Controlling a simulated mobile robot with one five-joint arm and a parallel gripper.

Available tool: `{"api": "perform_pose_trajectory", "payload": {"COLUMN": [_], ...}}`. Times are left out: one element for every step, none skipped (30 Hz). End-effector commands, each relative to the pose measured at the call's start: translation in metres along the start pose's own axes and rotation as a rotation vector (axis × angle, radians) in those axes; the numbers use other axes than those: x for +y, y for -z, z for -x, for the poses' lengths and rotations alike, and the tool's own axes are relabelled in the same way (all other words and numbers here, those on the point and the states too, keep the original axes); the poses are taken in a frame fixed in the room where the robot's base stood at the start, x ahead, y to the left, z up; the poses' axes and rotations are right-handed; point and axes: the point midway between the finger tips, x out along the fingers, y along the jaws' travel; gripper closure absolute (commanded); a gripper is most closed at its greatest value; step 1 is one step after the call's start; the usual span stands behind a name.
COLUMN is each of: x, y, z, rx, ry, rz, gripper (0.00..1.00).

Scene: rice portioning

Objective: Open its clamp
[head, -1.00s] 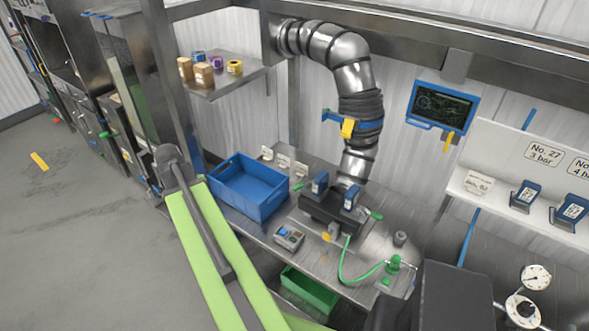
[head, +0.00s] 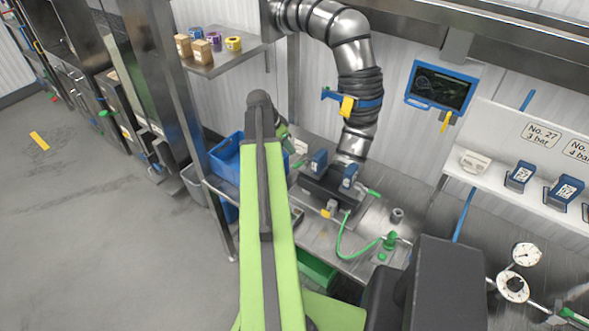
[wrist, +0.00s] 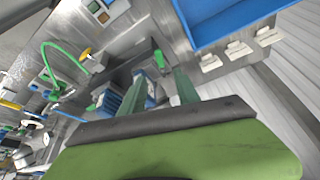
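A dark fixture (head: 330,190) stands on the steel bench, with two blue blocks on it and green tabs at its ends. A yellow piece (head: 328,212) is at its front. In the wrist view, the fixture (wrist: 120,72) lies beyond my gripper (wrist: 160,85), with a green tab (wrist: 158,58) near the fingertips. The two fingers are apart, with no object clearly held; contact with the fixture cannot be told. In the head view my gripper is mostly hidden behind my arm. A blue band with a yellow lever (head: 347,106) is around the metal duct (head: 357,80).
A blue bin (head: 226,155) stands left of the fixture, partly behind my arm; its edge (wrist: 215,30) shows in the wrist view. A green hose (head: 345,247) runs along the bench front. A screen (head: 440,87) and a shelf of blue devices (head: 520,176) are at right.

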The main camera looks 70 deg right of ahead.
Motion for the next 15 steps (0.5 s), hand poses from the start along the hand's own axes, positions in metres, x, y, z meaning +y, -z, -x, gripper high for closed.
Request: {"api": "perform_pose_trajectory", "payload": {"x": [-0.001,-0.001,-0.001,-0.001,-0.001,-0.001,-0.001,-0.001,-0.001,-0.001,-0.001,-0.001,-0.001,-0.001,-0.001], "y": [-0.004,-0.004,-0.004,-0.004,-0.004,-0.004,-0.004,-0.004,-0.004,-0.004,-0.004,-0.004,-0.004,-0.004,-0.003], "z": [-0.024,-0.031,-0.04,-0.046,-0.053,-0.062,-0.069,-0.075,-0.085,-0.091,-0.098,-0.105,-0.109,-0.113,-0.117], "rx": [0.0,0.0,0.0,0.0,0.0,0.0,0.0,0.0,0.0,0.0,-0.001,-0.001,-0.001,-0.001,-0.001], "ry": [0.0,0.0,0.0,0.0,0.0,0.001,0.001,0.001,0.0,0.0,0.0,0.0,0.0,0.001,0.001], "rz": [-0.001,-0.002,-0.002,-0.002,-0.001,-0.001,0.0,0.0,0.0,0.0,-0.001,-0.001,0.0,0.0,0.001], "gripper": [0.62,0.62,0.62,0.62,0.62,0.62,0.62,0.62,0.62,0.62,0.62,0.62,0.62,0.62,0.62]}}
